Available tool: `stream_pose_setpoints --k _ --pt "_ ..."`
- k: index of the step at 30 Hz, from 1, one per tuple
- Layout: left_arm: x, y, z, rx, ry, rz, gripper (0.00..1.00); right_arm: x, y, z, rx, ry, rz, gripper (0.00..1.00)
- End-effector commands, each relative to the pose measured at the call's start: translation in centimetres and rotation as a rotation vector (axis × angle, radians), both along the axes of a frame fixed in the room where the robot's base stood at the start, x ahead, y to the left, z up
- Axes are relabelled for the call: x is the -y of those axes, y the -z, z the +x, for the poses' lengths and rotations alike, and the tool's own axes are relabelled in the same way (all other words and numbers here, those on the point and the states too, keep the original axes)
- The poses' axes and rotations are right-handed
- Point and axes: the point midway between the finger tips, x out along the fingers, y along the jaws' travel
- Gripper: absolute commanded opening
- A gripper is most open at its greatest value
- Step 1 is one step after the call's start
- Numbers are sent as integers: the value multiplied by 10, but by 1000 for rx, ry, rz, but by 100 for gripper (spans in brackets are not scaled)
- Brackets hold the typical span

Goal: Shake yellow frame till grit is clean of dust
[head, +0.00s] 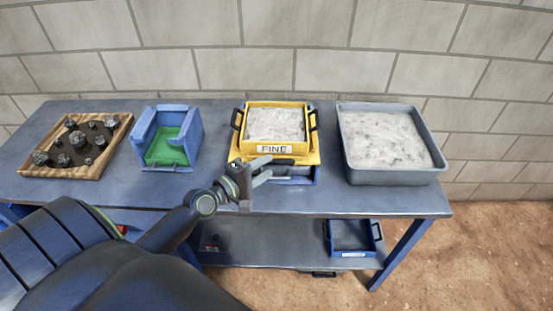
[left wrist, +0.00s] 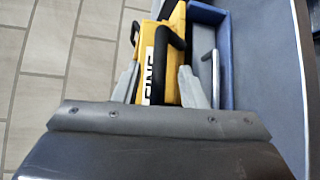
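The yellow frame (head: 313,157), labelled FINE, stands on the table with black handles at its left and right sides. It holds pale, dusty-looking grit (head: 275,123). My left gripper (head: 268,169) is just in front of the frame's front edge, below the label. In the left wrist view its fingers (left wrist: 158,76) are apart, and a black handle (left wrist: 168,42) of the yellow frame (left wrist: 149,27) shows between them in the picture. I cannot tell whether the fingers touch it. My right gripper is out of view.
A grey tub (head: 393,178) of pale, speckled material stands to the right. A blue box with a green inside (head: 166,150) and a wooden tray (head: 45,171) of dark rocks stand to the left. A blue tray (head: 352,253) sits on the lower shelf.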

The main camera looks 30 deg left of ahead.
Motion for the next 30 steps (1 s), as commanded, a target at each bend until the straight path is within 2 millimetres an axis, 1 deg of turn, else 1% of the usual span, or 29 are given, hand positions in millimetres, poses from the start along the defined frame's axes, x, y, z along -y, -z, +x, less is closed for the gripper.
stream_pose_setpoints --k 1,3,9,13,21,30 --pt "2 0 10 1 -1 -2 38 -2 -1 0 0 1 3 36" --pt "5 2 21 1 -1 -2 38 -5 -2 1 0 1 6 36" --pt "10 6 41 0 0 -1 38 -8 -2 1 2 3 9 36" --pt "12 7 47 0 0 0 38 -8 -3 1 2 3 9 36" --pt "12 7 47 -1 0 0 38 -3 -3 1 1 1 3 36" --pt "12 7 47 -1 0 0 0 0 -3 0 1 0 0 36"
